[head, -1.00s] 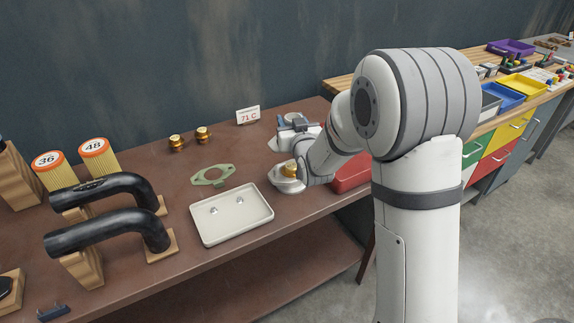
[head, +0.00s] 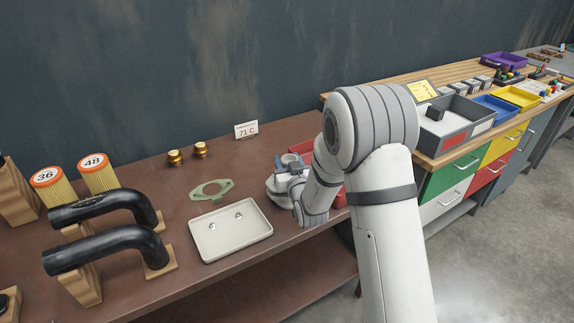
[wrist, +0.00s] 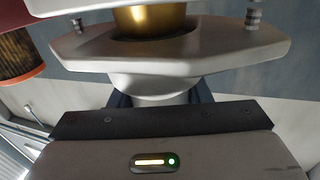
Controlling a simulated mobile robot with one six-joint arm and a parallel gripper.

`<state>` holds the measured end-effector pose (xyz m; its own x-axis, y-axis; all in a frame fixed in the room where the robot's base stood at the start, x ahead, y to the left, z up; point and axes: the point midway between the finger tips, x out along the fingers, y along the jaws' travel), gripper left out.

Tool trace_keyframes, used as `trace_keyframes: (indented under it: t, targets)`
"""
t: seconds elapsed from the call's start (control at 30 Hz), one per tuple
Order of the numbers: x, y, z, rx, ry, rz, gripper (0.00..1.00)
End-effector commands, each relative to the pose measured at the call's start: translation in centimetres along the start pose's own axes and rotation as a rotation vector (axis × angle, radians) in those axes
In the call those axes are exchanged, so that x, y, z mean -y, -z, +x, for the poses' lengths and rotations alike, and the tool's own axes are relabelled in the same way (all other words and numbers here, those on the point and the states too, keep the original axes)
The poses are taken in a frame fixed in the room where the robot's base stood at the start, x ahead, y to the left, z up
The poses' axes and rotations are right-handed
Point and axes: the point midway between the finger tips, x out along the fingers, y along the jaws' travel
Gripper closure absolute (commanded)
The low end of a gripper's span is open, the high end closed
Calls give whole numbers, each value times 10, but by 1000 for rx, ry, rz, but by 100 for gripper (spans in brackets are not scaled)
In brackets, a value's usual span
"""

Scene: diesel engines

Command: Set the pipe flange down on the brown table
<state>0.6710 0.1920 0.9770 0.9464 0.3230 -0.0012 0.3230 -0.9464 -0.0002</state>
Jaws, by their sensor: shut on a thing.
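My gripper (wrist: 160,98) is shut on the pipe flange (wrist: 235,48), a pale plate with a short neck and a stud near each end. A brass-coloured part (wrist: 150,18) shows at the middle of the plate. In the head view the flange (head: 279,190) is at the right part of the brown table (head: 150,178), right of the white tray. My wrist partly covers it, and I cannot tell whether it touches the tabletop.
A white tray (head: 203,252) with two small metal pieces and a green gasket (head: 211,189) lie left of the flange. Two brass fittings (head: 175,158) and a "71 C" card (head: 246,130) stand behind. A red bin (head: 304,149) is close behind my gripper. Black hoses (head: 100,245) stand left.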

Motion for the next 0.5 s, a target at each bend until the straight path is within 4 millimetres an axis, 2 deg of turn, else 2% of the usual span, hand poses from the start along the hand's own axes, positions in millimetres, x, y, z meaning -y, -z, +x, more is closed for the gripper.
trace_keyframes:
  t: [0.07, 0.5]
  targets:
    - [0, -14, 0, -2, 0, 0, 100]
    - [1, -17, 0, -3, 1, 0, 100]
